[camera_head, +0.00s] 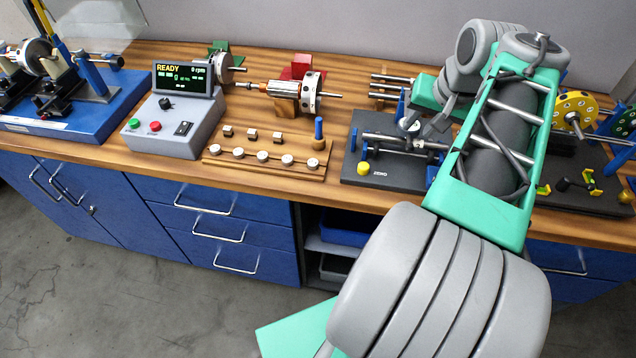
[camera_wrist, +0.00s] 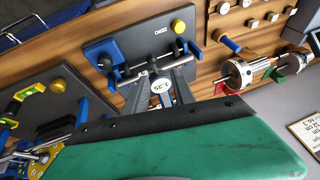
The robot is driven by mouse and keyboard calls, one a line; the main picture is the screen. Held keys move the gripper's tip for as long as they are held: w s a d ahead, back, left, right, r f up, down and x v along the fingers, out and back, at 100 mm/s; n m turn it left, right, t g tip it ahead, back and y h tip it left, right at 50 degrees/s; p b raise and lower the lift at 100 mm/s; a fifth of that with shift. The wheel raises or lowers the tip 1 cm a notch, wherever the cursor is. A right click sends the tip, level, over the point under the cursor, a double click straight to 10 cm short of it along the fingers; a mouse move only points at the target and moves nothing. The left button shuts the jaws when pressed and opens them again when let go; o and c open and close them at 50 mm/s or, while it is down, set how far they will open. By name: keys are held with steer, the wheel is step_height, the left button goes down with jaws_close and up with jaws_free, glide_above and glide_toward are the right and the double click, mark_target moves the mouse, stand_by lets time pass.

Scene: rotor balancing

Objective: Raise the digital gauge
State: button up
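The digital gauge (camera_wrist: 160,86) has a round white face with a short number on it. It sits over a dark fixture plate (camera_wrist: 108,45) with a shaft across blue supports. In the head view the gauge (camera_head: 409,125) shows as a small pale disc above the fixture (camera_head: 350,172). My gripper (camera_wrist: 160,80) reaches over the plate, with its grey fingers on either side of the gauge. Whether the fingers press on it is not clear. In the head view my gripper (camera_head: 428,132) is beside the gauge, partly hidden by my arm.
To the left are a wooden weight rack (camera_head: 265,165), a display box (camera_head: 178,130) reading READY, and a rotor (camera_head: 309,92). A stand with a yellow disc (camera_head: 575,108) is right of my arm.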

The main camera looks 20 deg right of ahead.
steer(key=a+f+n, duration=0.3)
steer(key=a+f, duration=0.1)
steer(key=a, duration=0.7)
steer(key=a+f+n+g+y+b, duration=0.1)
steer(key=a+f+n, duration=0.2)
steer(key=a, duration=0.8)
steer(key=shift+x, duration=1.1)
steer(key=shift+s+a, duration=0.1)
steer(key=shift+a, duration=0.05)
